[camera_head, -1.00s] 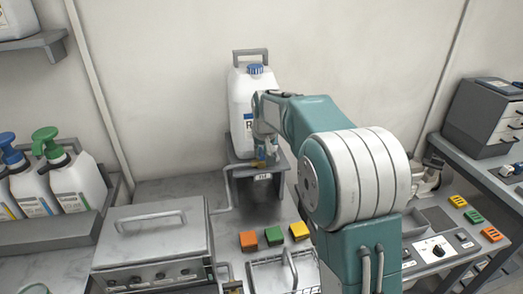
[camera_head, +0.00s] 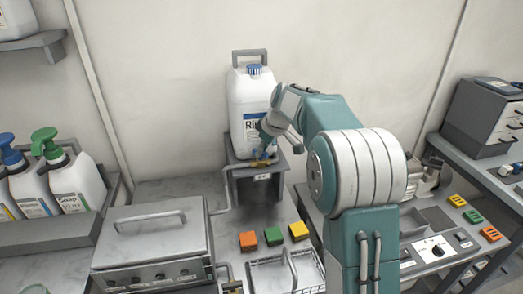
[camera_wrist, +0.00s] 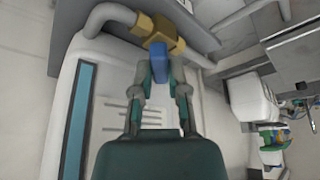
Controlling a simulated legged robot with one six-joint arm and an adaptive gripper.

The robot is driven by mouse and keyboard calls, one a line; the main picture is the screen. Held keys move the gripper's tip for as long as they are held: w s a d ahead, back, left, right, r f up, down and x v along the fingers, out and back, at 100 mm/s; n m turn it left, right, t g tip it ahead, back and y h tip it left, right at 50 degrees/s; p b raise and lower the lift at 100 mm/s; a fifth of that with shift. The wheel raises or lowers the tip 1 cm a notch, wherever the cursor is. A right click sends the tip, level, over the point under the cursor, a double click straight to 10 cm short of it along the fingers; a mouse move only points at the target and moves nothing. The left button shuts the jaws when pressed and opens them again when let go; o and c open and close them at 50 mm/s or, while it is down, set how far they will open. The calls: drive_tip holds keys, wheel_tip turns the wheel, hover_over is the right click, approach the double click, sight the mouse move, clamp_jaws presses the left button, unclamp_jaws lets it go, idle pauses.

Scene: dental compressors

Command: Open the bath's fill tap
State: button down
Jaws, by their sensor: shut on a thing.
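The fill tap is a brass valve (camera_wrist: 162,34) with a blue lever (camera_wrist: 160,60), seen close up in the wrist view. In the head view the brass tap (camera_head: 262,163) is small, at the front of the shelf under the white jug (camera_head: 248,100). My gripper (camera_wrist: 161,72) is shut on the blue lever, one finger on each side. In the head view my gripper (camera_head: 267,146) reaches down-left to the tap and hides part of it. The bath appears to be the lidded metal box (camera_head: 155,222) at lower left, its lid down.
A grey pipe (camera_head: 221,193) runs between the shelf and the bath. Pump bottles (camera_head: 72,180) stand at left. A drawer unit (camera_head: 485,115) stands at right.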

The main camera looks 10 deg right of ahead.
drive_tip(key=n, duration=0.1)
drive_tip(key=n+g, duration=0.1)
drive_tip(key=n, duration=0.1)
drive_tip(key=shift+w+d+f+n+y, duration=0.1)
drive_tip(key=shift+f+n+y, duration=0.05)
drive_tip(key=shift+n+y, duration=0.2)
drive_tip(key=shift+w+n+g+y, duration=0.15)
drive_tip(key=shift+n+g, duration=0.3)
drive_tip(key=shift+n, duration=0.5)
drive_tip(key=shift+s+n+g+y, duration=0.1)
drive_tip(key=shift+n+g, duration=0.35)
drive_tip(key=shift+n, duration=0.45)
drive_tip(key=c, duration=0.6)
unclamp_jaws()
drive_tip(key=shift+w, duration=0.1)
drive_tip(key=shift+c, duration=0.2)
drive_tip(key=v, duration=1.2)
drive_tip(key=shift+w, duration=0.1)
